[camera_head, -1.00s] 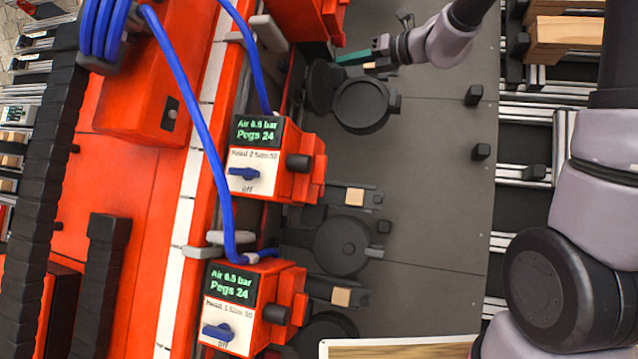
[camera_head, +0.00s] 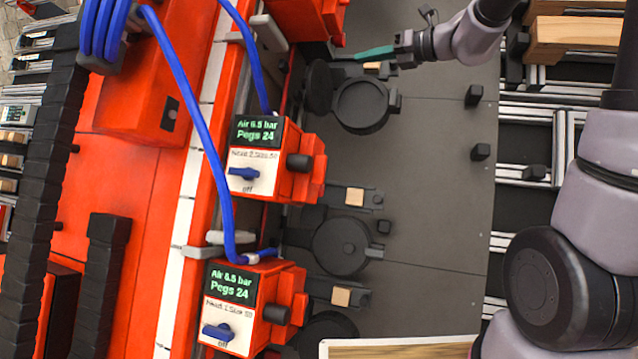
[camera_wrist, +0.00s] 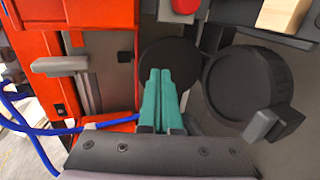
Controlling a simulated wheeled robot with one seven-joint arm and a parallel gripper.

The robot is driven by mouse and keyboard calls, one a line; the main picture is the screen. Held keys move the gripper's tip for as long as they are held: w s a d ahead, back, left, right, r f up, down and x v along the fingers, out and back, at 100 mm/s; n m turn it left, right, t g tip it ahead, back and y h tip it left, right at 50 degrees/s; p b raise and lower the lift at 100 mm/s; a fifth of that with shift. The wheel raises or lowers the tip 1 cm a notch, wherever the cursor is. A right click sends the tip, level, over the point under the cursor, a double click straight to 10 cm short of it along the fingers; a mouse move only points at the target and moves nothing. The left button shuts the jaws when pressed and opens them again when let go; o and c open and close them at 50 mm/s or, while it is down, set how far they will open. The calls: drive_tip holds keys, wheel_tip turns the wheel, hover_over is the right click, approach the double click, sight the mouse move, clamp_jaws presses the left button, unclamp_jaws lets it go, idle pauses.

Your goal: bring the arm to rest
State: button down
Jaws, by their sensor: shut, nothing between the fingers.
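My gripper (camera_head: 374,53) is at the upper middle of the head view, above the grey plate (camera_head: 440,150) and just beyond a round black holder (camera_head: 362,104). Its teal fingers point left toward the red machine. In the wrist view the two teal fingers (camera_wrist: 161,88) lie side by side, shut with nothing between them. They overlap a dark round disc behind them. My arm reaches in from the upper right of the head view.
Two red control boxes (camera_head: 275,160) (camera_head: 252,305) with green displays stand along the machine's edge. Blue hoses (camera_head: 190,90) run above them. Wooden blocks (camera_head: 354,197) sit in black holders. Wooden boards (camera_head: 565,40) lie at right.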

drive_tip(key=shift+s+d, duration=0.2)
drive_tip(key=shift+d, duration=0.05)
drive_tip(key=s+d+f+n+g+h, duration=0.1)
drive_tip(key=s+f+n+g+h, duration=0.1)
drive_tip(key=s+n, duration=0.45)
drive_tip(key=s+d+f+n+g+h, duration=0.1)
drive_tip(key=s+f+n+h, duration=0.15)
drive_tip(key=s+n, duration=0.4)
drive_tip(key=s+d+f+n+t+h, duration=0.1)
drive_tip(key=s+d+f+n+h, duration=0.5)
drive_tip(key=s+d+n, duration=0.5)
drive_tip(key=shift+n+h, duration=0.35)
drive_tip(key=shift+n, duration=0.85)
